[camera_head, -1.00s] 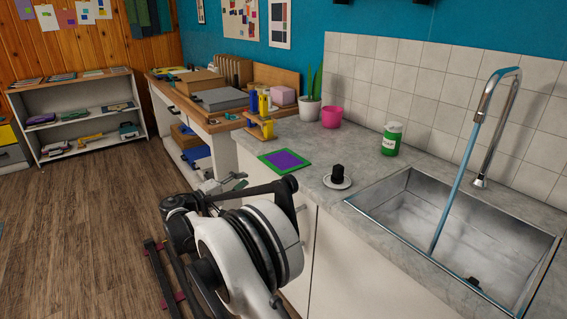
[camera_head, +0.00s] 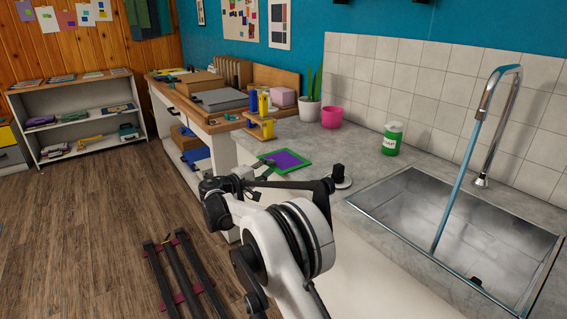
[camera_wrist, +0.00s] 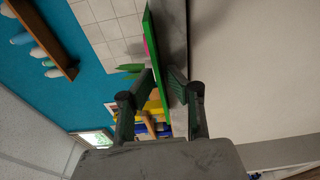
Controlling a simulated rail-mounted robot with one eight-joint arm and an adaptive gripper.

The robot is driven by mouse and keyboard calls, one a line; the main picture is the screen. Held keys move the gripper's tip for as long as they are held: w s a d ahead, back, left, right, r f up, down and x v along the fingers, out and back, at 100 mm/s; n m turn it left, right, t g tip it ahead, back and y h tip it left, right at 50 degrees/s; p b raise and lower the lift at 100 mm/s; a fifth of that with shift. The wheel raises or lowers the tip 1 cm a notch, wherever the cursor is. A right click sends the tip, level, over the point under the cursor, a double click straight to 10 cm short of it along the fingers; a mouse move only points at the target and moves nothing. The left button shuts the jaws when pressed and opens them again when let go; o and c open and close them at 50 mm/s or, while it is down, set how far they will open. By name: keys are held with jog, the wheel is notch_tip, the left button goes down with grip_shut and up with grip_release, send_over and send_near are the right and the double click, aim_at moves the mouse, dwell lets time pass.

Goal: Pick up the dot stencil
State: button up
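A flat square panel, purple inside a green frame (camera_head: 304,166), lies on the grey counter near its front edge; it appears to be the dot stencil, though no dots can be made out. My gripper (camera_wrist: 158,75) is open at the panel's front edge, with nothing clamped. In the wrist view, the panel's green edge (camera_wrist: 151,35) shows edge-on and runs down into the gap between the fingertips. I cannot tell whether the fingers touch it. In the head view, my gripper and arm cover part of the panel's front side.
A black-handled object on a pale disc (camera_head: 340,176) stands right of the panel, close to my arm. The sink (camera_head: 450,225) is farther right. A yellow-and-wood stand (camera_head: 261,127) is on the left.

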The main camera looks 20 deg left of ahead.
jog(key=shift+w, duration=0.15)
grip_shut()
jog(key=shift+r, duration=0.2)
jog(key=shift+r, duration=0.25)
notch_tip(320, 180, up, 3)
jog(key=shift+r+p, duration=0.2)
jog(key=shift+p, duration=0.25)
jog(key=s+a+r+p, duration=0.1)
jog(key=s+a+r, duration=0.5)
jog(key=s, duration=0.3)
jog(key=shift+a+r, duration=0.4)
jog(key=shift+a, duration=0.2)
